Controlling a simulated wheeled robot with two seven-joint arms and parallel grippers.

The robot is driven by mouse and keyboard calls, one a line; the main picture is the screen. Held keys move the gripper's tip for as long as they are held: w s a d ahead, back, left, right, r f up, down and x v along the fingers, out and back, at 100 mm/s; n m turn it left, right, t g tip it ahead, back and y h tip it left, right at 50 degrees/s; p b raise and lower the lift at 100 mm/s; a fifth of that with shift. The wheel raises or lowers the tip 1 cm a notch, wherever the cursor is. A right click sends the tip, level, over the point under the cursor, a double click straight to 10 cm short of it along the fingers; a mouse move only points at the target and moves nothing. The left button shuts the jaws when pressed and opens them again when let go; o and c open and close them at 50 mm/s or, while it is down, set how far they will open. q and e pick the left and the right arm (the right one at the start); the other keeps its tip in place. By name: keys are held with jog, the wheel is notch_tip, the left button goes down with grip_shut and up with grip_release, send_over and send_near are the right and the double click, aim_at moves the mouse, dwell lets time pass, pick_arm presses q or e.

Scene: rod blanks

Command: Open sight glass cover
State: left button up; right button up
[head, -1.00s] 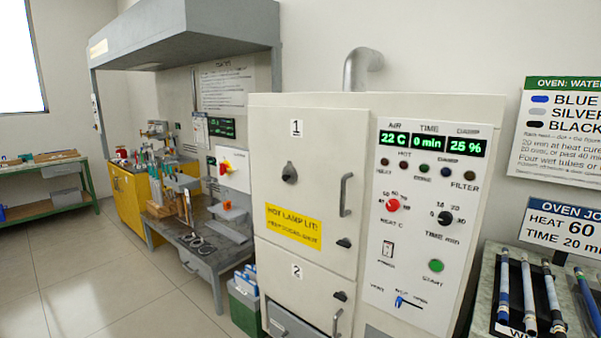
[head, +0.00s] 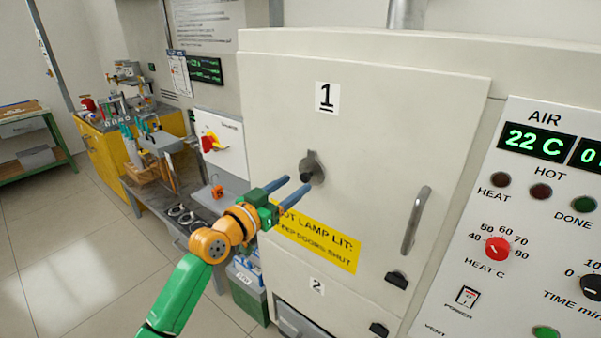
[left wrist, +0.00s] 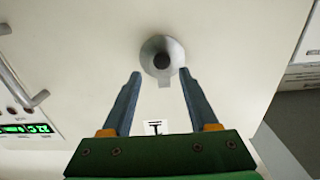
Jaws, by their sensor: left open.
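The sight glass cover (head: 313,167) is a small grey metal disc with a dark knob, on the upper oven door (head: 380,130) marked 1. It hangs over the spot where the glass would be, which I cannot see. The left wrist view shows nothing between the fingers (left wrist: 159,76). My right gripper is not in view.
A vertical door handle (head: 416,220) and a black latch (head: 396,280) stick out right of the cover. The control panel (head: 530,230) is further right. A workbench (head: 180,200) with tools stands at left. A green bin (head: 247,290) stands below my arm.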

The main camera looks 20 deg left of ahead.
aim_at(303, 178)
pick_arm(q)
jog(key=x, duration=0.3)
jog(key=shift+f, duration=0.1)
jog(key=shift+w+a+f, duration=0.15)
jog(key=shift+w+f, duration=0.05)
jog(key=shift+w, duration=0.2)
jog(key=shift+s+r, duration=0.15)
jog(key=shift+s, duration=0.05)
jog(key=shift+c, duration=1.3)
grip_shut()
